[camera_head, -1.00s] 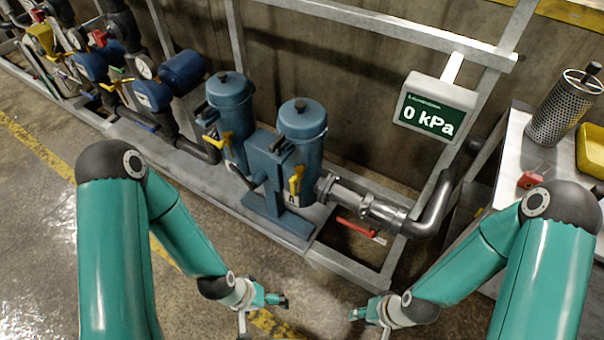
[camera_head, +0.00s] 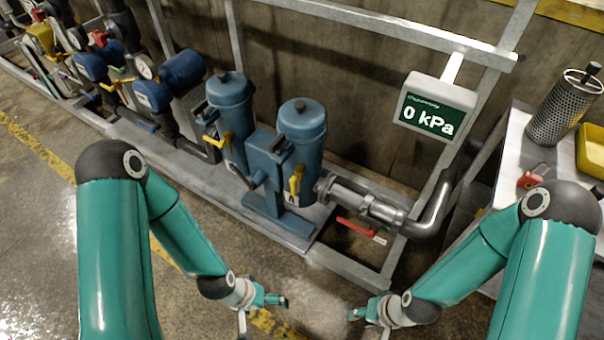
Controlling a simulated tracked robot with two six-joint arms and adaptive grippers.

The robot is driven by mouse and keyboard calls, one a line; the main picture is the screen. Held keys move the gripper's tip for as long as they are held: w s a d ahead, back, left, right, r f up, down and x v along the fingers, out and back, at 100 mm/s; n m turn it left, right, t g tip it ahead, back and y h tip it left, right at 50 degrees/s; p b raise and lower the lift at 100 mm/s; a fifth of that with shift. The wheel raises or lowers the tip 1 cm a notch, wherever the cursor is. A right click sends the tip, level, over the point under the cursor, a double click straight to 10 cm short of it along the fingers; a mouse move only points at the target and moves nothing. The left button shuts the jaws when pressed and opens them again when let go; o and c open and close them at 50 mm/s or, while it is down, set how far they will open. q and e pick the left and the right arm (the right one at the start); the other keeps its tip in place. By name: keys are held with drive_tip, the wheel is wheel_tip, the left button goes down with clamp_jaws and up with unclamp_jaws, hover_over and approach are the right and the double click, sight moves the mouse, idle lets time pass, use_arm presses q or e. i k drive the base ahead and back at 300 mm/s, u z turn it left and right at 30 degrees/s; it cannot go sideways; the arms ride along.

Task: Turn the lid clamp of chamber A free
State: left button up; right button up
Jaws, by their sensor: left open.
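Chamber A (camera_head: 303,135) is the right one of two blue cylinders, with a small "A" label low on its front. Its yellow lid clamp (camera_head: 296,179) hangs on its front left side, pointing roughly up and down. My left gripper (camera_head: 284,301) is open and empty, low in the picture over the floor, in front of the chamber and apart from it. My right gripper (camera_head: 353,314) is at the bottom, right of the left one, also apart from the chamber. Its fingers are too small to tell their opening.
A second blue cylinder (camera_head: 232,110) with its own yellow clamp (camera_head: 225,143) stands to the left. A display (camera_head: 434,111) reads 0 kPa. A red handle (camera_head: 357,229) lies under the pipe (camera_head: 365,203). A bench at right holds a perforated basket (camera_head: 562,108). The frame rail (camera_head: 350,276) borders clear floor.

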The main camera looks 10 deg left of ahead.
sight(279, 143)
drive_tip(key=z, duration=0.65)
drive_tip(key=i, duration=0.15)
drive_tip(key=u, duration=2.85)
drive_tip(key=k, duration=0.5)
drive_tip(key=z, duration=1)
drive_tip(key=i, duration=0.55)
drive_tip(key=u, duration=0.25)
